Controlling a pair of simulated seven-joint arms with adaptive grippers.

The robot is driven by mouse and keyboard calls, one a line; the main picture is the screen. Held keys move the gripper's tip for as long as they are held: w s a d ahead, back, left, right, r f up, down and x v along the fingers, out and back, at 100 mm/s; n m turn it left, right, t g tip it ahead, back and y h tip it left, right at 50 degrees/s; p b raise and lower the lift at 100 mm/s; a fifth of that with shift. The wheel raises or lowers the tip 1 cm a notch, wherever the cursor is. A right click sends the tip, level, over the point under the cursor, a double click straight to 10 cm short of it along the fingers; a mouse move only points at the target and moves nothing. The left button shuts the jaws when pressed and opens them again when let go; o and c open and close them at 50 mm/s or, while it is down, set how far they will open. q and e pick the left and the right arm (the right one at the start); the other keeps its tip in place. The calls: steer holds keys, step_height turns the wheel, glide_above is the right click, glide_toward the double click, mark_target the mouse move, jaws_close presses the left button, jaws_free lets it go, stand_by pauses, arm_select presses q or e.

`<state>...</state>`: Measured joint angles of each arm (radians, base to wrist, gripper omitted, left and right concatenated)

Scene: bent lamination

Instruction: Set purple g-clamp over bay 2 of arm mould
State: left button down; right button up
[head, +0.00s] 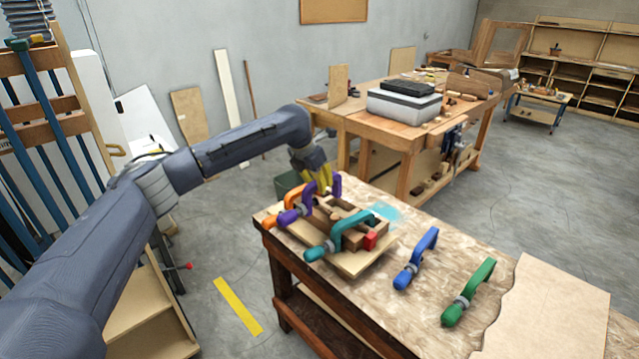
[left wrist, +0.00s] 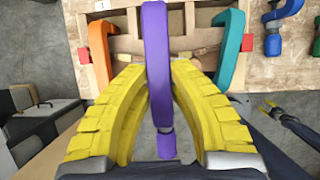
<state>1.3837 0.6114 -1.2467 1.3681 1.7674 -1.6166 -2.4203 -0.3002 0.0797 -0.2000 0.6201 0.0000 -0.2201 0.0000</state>
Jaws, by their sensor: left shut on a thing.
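The purple g-clamp (head: 308,191) is between the yellow fingers of my left gripper (head: 323,181), which is shut on it. In the left wrist view the purple clamp (left wrist: 156,60) runs upright in the picture over the middle of the wooden arm mould (left wrist: 190,45). The orange clamp (left wrist: 100,50) is on its left and the teal clamp (left wrist: 231,45) on its right, both on the mould. The mould (head: 352,262) also shows in the head view. I cannot tell whether the purple clamp touches it. Yellow tips, seemingly my right gripper (left wrist: 278,110), show small in the left wrist view.
Red blocks (head: 370,240) sit at the mould's ends. A blue clamp (head: 418,258) and a green clamp (head: 470,290) lie on the workbench (head: 395,313) to the right. A pale sheet (head: 555,305) covers the bench's right end. A second bench (head: 375,125) stands behind.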

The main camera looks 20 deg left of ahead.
mark_target(309, 186)
arm_select(q)
steer(key=shift+f, duration=0.35)
steer(key=shift+f, duration=1.8)
steer(key=shift+f, duration=0.4)
steer(key=shift+f, duration=1.5)
steer(key=shift+f, duration=0.25)
stand_by(0.4)
steer(key=c, duration=1.2)
jaws_free()
steer(key=v, duration=1.2)
